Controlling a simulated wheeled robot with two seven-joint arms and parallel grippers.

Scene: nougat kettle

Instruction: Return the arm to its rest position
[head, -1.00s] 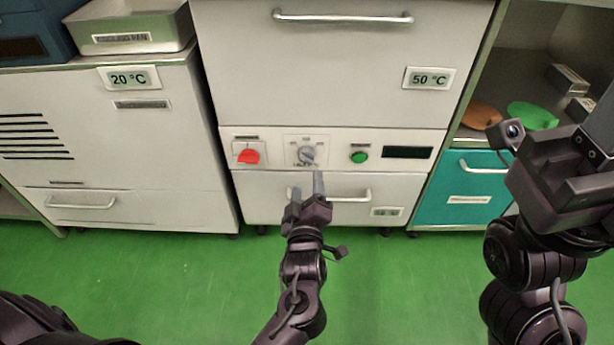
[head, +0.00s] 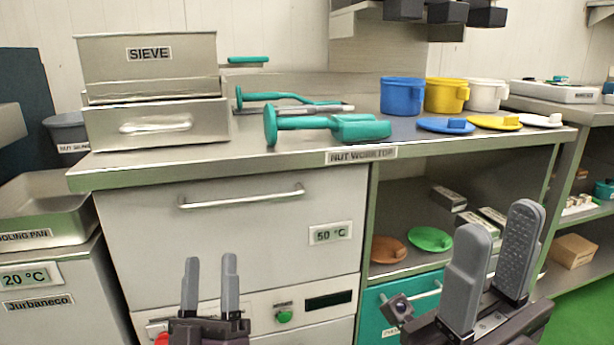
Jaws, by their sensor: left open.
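My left gripper (head: 210,268) points up in front of the 50 °C cabinet (head: 250,235). Its two grey fingers stand apart with nothing between them. It is clear of the drawer handle above it. My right gripper (head: 498,232) is at the lower right, in front of the shelf unit. Its two padded fingers are apart and empty. The control panel (head: 262,310) is partly in view, with a green button (head: 284,317) and a dark display (head: 328,300).
The nut worktop (head: 300,158) carries a sieve box (head: 150,68), teal-handled tools (head: 330,128), and blue (head: 402,97), yellow (head: 445,96) and white (head: 487,95) cups with lids. An orange lid (head: 388,250) and a green lid (head: 430,238) lie on the shelf below.

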